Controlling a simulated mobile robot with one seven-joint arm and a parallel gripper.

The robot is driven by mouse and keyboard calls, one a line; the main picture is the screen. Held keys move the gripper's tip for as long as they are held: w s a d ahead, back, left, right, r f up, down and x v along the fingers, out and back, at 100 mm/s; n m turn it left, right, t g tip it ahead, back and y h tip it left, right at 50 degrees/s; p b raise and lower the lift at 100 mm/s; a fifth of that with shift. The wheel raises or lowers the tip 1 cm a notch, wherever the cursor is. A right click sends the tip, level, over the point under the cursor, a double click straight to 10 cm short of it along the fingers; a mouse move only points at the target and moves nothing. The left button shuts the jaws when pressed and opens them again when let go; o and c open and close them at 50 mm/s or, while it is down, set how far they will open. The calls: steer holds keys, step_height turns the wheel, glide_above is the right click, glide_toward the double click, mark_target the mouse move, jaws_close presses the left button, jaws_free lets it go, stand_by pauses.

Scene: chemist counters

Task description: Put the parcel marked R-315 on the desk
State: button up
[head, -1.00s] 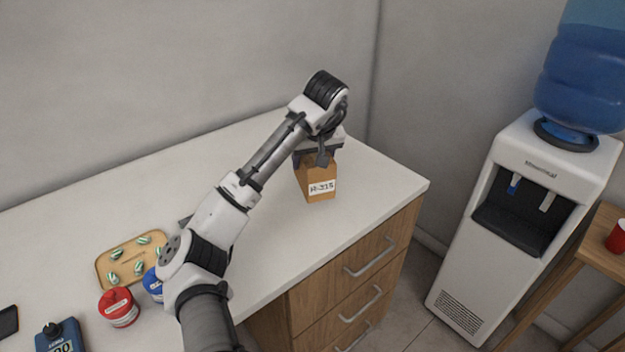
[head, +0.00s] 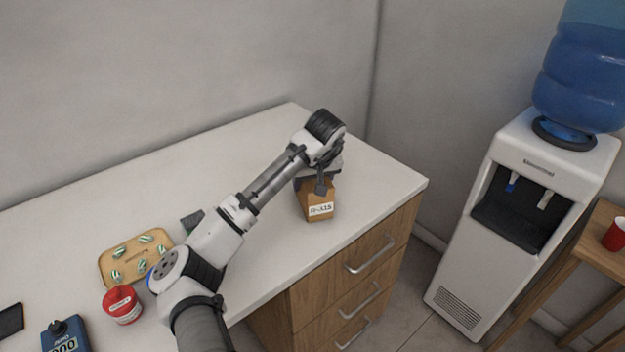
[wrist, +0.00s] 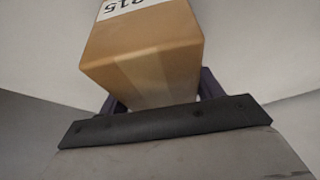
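The parcel (head: 319,213) is a small brown box with a white label that appears to read R-315. It also shows in the wrist view (wrist: 145,55), where the label's end reads "315". My gripper (head: 318,183) is above the parcel with its fingers at the box's sides. In the wrist view the purple fingers (wrist: 160,98) show on both sides of the box, so it is shut on it. The parcel is over the right part of the white desk (head: 375,185). I cannot tell whether its bottom touches the top.
A wooden tray (head: 137,241) with several striped sweets, a red-lidded tub (head: 122,304) and a blue device (head: 64,338) are at lower left. Drawers (head: 362,265) are under the desk's right end. A water cooler (head: 520,220) stands right. The desk's back is clear.

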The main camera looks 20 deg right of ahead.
steer(key=o, duration=0.3)
steer(key=shift+r, duration=0.1)
steer(key=b+v, duration=0.2)
steer(key=v, duration=1)
steer(key=shift+r, duration=0.1)
